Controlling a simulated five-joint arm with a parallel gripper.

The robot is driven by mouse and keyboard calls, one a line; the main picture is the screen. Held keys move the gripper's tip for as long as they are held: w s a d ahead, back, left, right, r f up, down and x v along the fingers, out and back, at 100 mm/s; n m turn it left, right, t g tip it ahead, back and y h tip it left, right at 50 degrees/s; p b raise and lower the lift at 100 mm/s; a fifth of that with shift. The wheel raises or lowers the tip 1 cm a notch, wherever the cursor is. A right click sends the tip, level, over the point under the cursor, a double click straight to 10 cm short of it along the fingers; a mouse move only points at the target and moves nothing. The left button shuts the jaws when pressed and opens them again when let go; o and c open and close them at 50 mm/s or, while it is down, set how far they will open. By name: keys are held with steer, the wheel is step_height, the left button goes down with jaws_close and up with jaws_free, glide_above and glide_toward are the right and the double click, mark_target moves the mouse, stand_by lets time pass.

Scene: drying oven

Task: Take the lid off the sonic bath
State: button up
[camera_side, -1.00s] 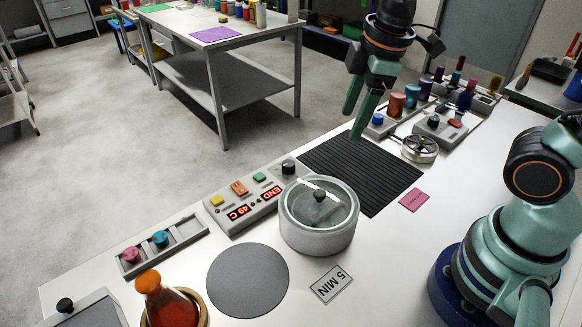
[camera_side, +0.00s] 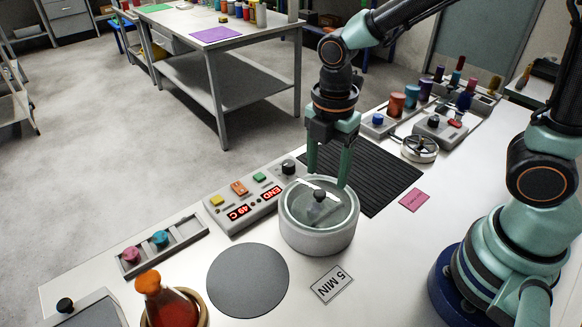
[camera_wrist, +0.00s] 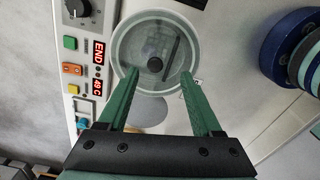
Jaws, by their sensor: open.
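The sonic bath (camera_side: 318,238) is a round grey tub on the white bench. A clear lid (camera_side: 338,208) with a small dark knob (camera_side: 319,196) at its middle sits on it. My gripper (camera_side: 327,180) is open and points down just above the lid, its green fingers apart on either side of the knob in the side view. In the wrist view the open gripper (camera_wrist: 160,74) reaches toward the lid (camera_wrist: 133,72), and the knob (camera_wrist: 154,65) shows between and beyond the fingertips. I see no contact with the knob.
A control panel (camera_side: 243,203) reading END and 49 C stands left of the bath. A round grey pad (camera_side: 247,280) and a 5 MIN card (camera_side: 331,284) lie in front. A black ribbed mat (camera_side: 385,178) lies behind. A flask of red liquid (camera_side: 165,304) stands at front left.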

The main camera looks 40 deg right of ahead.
mark_target(320, 192)
steer(key=shift+w+a+f, duration=0.1)
steer(key=shift+w+f, duration=0.05)
steer(key=shift+f, duration=1.2)
steer(key=shift+w+a+f, duration=0.1)
steer(key=shift+w+f, duration=0.05)
steer(key=shift+f, duration=1.15)
jaws_close()
